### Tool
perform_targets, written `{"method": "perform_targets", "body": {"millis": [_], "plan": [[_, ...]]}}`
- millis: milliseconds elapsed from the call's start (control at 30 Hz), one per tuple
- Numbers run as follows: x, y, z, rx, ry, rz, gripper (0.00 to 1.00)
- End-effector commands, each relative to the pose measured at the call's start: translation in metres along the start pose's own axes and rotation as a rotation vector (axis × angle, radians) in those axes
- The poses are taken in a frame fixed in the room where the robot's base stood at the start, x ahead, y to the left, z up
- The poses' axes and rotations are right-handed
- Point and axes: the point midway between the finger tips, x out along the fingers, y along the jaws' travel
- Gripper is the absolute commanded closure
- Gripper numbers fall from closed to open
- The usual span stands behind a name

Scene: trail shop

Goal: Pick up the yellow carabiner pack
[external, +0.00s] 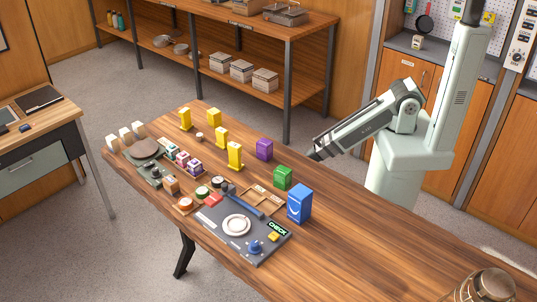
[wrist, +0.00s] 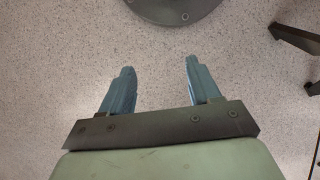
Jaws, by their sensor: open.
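Several yellow packs stand upright on the wooden table in the external view: a tall one (external: 235,156) nearest the middle, a smaller one (external: 221,137) behind it, and others (external: 185,119) (external: 214,118) toward the far end. Their labels are too small to tell which holds carabiners. My gripper (external: 315,154) is a dark shape beyond the table's far right edge, apart from all the packs. In the wrist view my gripper (wrist: 160,65) has its two blue fingers apart with nothing between them. Only speckled floor, a dark round base and dark legs show there, no pack.
A purple pack (external: 264,149), a green pack (external: 283,177) and a blue box (external: 300,203) stand along the table's right side. A grey station with a white plate (external: 236,225) lies at the front.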

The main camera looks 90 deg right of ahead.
Motion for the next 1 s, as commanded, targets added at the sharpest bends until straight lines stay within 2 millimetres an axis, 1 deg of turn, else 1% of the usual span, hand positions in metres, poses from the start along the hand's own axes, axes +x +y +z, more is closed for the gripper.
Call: {"method": "perform_targets", "body": {"millis": [33, 167, 200, 367, 467, 500, 667, 800, 967, 1000], "plan": [[-0.012, 0.01, -0.015, -0.021, 0.023, 0.01, 0.38], [-0.045, 0.034, -0.043, -0.083, 0.074, 0.036, 0.38], [-0.055, 0.042, -0.051, -0.102, 0.089, 0.046, 0.38], [-0.1, 0.075, -0.079, -0.176, 0.144, 0.089, 0.38], [-0.129, 0.096, -0.094, -0.22, 0.175, 0.121, 0.38], [-0.141, 0.105, -0.1, -0.237, 0.187, 0.134, 0.38], [-0.192, 0.141, -0.118, -0.304, 0.23, 0.191, 0.38], [-0.239, 0.172, -0.129, -0.367, 0.258, 0.253, 0.38], [-0.296, 0.207, -0.135, -0.458, 0.264, 0.352, 0.38], [-0.312, 0.214, -0.136, -0.487, 0.259, 0.383, 0.38]]}}
